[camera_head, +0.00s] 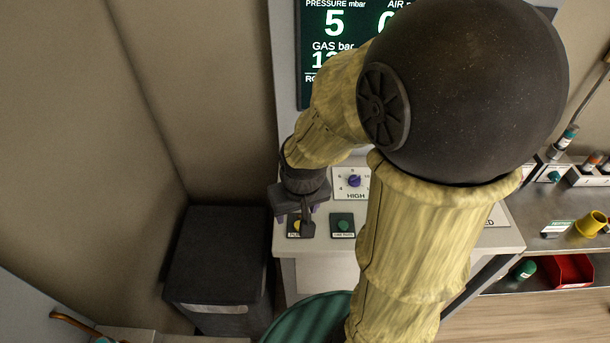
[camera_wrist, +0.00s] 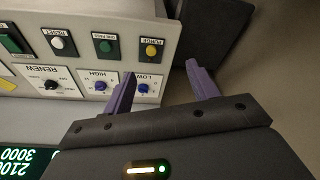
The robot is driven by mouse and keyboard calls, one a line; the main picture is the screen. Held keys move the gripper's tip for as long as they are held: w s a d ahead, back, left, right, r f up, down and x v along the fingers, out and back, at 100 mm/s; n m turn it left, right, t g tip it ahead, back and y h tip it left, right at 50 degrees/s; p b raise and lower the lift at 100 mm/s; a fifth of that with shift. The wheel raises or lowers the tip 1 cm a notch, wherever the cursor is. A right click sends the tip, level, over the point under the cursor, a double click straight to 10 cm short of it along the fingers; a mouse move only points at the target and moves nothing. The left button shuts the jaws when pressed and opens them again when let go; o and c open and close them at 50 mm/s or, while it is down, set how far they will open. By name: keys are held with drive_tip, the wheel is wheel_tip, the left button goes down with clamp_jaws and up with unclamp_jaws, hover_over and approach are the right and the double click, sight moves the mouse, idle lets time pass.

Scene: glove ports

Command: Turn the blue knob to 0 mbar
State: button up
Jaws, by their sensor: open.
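Two blue knobs sit on the white panel in the wrist view, one marked LOW (camera_wrist: 142,87) and one marked HIGH (camera_wrist: 100,85). The HIGH knob (camera_head: 354,181) also shows in the head view, right of my gripper (camera_head: 294,222). The LOW knob is hidden there behind my wrist. My gripper (camera_wrist: 161,70) is open and empty, its purple fingers spread wide. In the wrist view the LOW knob appears just right of the left finger, and I see no contact. The display (camera_head: 335,45) reads PRESSURE mbar 5; my arm covers part of it.
The yellow PURGE button (camera_wrist: 151,50) and a green button (camera_wrist: 105,46) lie beside the knobs. A black RENEW knob (camera_wrist: 51,86) is farther left in the wrist view. A dark bin (camera_head: 215,260) stands left of the panel. A yellow cup (camera_head: 591,223) is on the right bench.

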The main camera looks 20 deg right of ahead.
drive_tip(key=w+d+m+g, duration=0.1)
drive_tip(key=w+d, duration=0.3)
drive_tip(key=w, duration=0.4)
drive_tip(key=w+d+f+m, duration=0.1)
drive_tip(key=w+d+m, duration=0.2)
drive_tip(key=w, duration=0.5)
drive_tip(key=w+d+m+g, duration=0.1)
drive_tip(key=w+d+m, duration=0.2)
drive_tip(key=w, duration=0.5)
drive_tip(key=shift+d+f+g, duration=0.2)
drive_tip(key=shift+d+g, duration=0.1)
drive_tip(key=shift+d, duration=0.5)
drive_tip(key=shift+w, duration=0.1)
wheel_tip(320, 180, down, 17)
drive_tip(key=p, duration=0.4)
drive_tip(key=shift+f, duration=0.2)
drive_tip(key=c, duration=1)
